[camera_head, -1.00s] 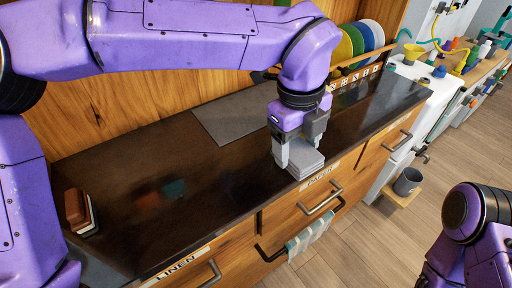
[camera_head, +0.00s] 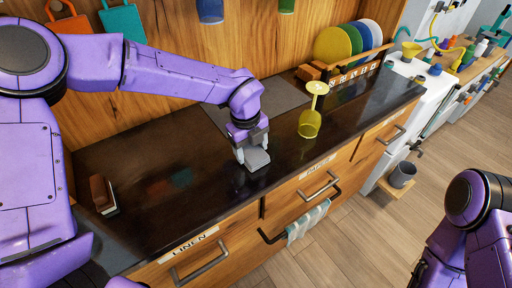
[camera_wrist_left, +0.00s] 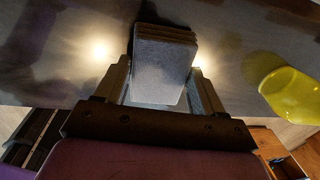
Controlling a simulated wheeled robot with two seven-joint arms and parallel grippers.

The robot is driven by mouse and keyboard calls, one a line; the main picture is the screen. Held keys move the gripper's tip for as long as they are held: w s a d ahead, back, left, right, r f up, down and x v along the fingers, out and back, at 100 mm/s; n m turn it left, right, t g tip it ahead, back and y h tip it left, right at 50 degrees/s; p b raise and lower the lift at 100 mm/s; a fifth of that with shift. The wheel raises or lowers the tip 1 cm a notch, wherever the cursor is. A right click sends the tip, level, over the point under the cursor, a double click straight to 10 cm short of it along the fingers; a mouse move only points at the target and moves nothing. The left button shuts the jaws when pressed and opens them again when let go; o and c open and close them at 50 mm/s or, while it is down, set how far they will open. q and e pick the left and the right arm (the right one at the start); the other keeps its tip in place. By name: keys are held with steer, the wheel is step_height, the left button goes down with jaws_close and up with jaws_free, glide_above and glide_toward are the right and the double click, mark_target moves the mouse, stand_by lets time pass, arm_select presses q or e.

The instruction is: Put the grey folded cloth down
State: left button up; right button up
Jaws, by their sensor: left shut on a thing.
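The grey folded cloth (camera_head: 256,160) is a small layered block between the fingers of my left gripper (camera_head: 252,155), low over the dark counter (camera_head: 205,195). I cannot tell whether its underside touches the counter. In the left wrist view the cloth (camera_wrist_left: 163,58) shows its stacked folds and sticks out past my left gripper (camera_wrist_left: 163,85), with a finger on each side. My right arm is at the right edge; its gripper is out of view.
A yellow glass (camera_head: 309,122), apparently upside down, stands right of the cloth. A grey mat (camera_head: 275,97) lies behind. A plate rack (camera_head: 350,67) stands at the back right, brown-and-white blocks (camera_head: 102,194) at the left. The counter left of the cloth is clear.

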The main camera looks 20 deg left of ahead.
mark_target(249, 153)
arm_select(q)
steer(key=shift+w+f, duration=0.1)
steer(key=o, duration=1.4)
steer(key=shift+d, duration=0.25)
step_height(249, 153, up, 12)
steer(key=s+b, duration=0.1)
steer(key=shift+a, duration=0.45)
